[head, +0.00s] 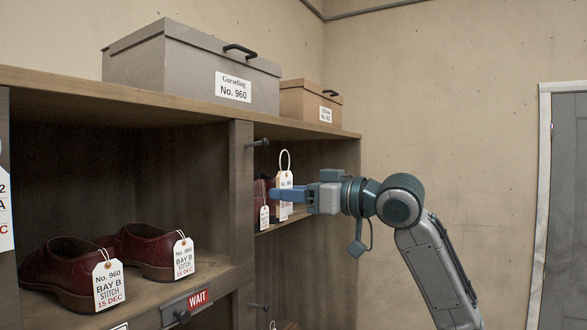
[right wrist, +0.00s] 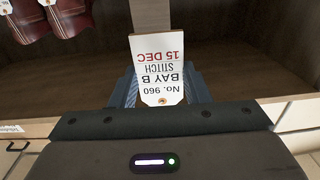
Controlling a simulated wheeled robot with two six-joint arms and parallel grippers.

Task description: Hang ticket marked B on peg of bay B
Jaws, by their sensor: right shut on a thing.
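My right gripper (head: 288,195) is shut on a white ticket (head: 285,181), whose string loop stands up above the blue fingers. In the right wrist view the ticket (right wrist: 158,70) appears upside down between the fingers and reads "No. 960 BAY B STITCH 15 DEC". A dark peg (head: 261,142) sticks out near the top of the shelf upright, left of and above the ticket and apart from the loop. A second peg (head: 260,306) is lower on the upright. I cannot read which bay either peg belongs to. My left gripper is not in view.
Dark red shoes (head: 62,272) with "BAY B" tags stand in the left bay, above a red "WAIT" sign (head: 198,298). Another tagged shoe is partly hidden behind my gripper. Boxes (head: 190,65) sit on top. Open room lies right of the shelf.

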